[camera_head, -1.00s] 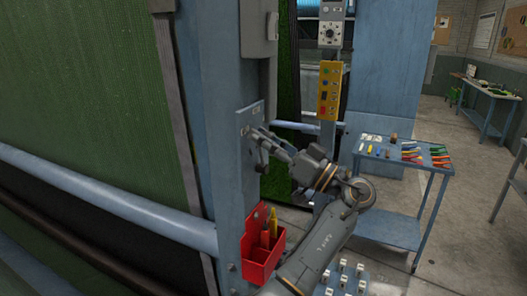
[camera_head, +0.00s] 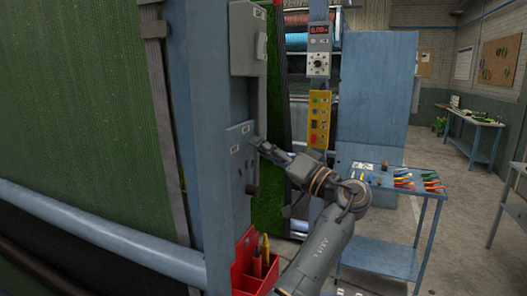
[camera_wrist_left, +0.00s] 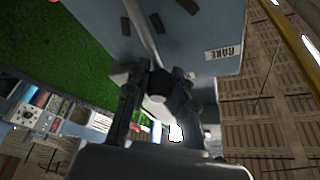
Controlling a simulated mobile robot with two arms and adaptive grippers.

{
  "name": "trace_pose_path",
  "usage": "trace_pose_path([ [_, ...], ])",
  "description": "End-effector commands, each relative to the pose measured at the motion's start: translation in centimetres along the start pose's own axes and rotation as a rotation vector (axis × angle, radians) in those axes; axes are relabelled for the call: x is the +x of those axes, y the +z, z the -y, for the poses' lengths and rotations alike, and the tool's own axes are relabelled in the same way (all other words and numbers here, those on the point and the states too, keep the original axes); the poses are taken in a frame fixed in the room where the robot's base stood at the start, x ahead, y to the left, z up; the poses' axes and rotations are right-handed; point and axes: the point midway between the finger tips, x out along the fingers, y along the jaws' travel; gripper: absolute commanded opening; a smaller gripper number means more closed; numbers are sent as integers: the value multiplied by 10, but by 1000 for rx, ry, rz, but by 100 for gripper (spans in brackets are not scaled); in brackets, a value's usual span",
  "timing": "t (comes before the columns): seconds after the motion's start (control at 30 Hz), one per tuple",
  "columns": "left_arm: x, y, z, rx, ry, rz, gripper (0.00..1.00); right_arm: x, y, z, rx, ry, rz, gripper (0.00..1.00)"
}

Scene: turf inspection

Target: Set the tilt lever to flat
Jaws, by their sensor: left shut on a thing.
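A grey-blue plate (camera_head: 231,137) with small labels is on the side of the blue post, and it also fills the upper part of the left wrist view (camera_wrist_left: 205,25). My left gripper (camera_head: 258,145) is at the plate's right edge. In the left wrist view its fingers (camera_wrist_left: 153,98) are closed around the grey lever (camera_wrist_left: 144,38), whose rounded end shows between them. I cannot read which lever this is; a partly legible label (camera_wrist_left: 223,52) is beside it. My right gripper is not in view.
A red holder (camera_head: 245,272) with tools is on the post below the plate. A grey box (camera_head: 246,40) is above. A yellow button panel (camera_head: 319,120) stands behind my arm. A blue cart (camera_head: 384,258) with coloured tools is at right, with open floor beyond.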

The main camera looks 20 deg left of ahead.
Motion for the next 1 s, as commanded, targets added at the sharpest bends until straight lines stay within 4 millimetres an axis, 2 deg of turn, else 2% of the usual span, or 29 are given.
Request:
trace_pose_path([
  [0.27, 1, -1, 1, -3, -3, 1, 0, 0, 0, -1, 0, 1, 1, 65],
  [0.3, 1, -1, 2, -3, -3, 1, 31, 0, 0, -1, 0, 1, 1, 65],
  [0.4, 1, 0, 1, -3, -2, 1, 49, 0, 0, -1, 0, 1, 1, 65],
  [0.77, -4, 0, 0, -2, 0, -1, 49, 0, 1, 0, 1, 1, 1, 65],
  [1.0, -42, 0, 0, -2, 1, -1, 49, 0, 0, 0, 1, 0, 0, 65],
])
